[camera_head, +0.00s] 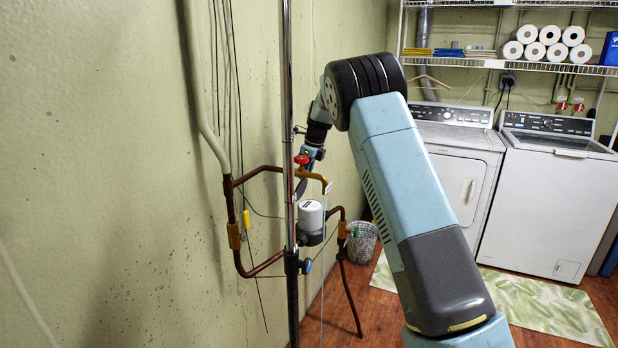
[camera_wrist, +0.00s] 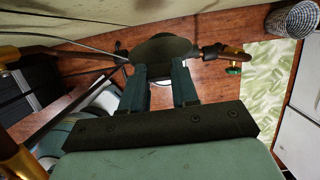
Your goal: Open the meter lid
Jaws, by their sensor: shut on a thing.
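The water meter (camera_head: 311,215) is a pale cylinder on a dark base, set in the copper pipework by the wall. A dark, round lid (camera_wrist: 162,48) is between my fingers in the wrist view. In the head view a dark disc that looks like this lid (camera_head: 300,188) stands steeply tilted just above the meter, partly behind the vertical pole. My gripper (camera_wrist: 165,72) is shut on the lid. In the head view its fingers are small and partly hidden by the pipes. Whether the lid's hinge is still attached cannot be told.
Copper pipes (camera_head: 262,268) loop around the meter, with a red valve handle (camera_head: 301,159) close to my gripper. A vertical metal pole (camera_head: 289,90) stands in front. A wire basket (camera_head: 362,243) is behind on the floor. A washer (camera_head: 550,200) and green rug (camera_head: 545,305) lie to the right.

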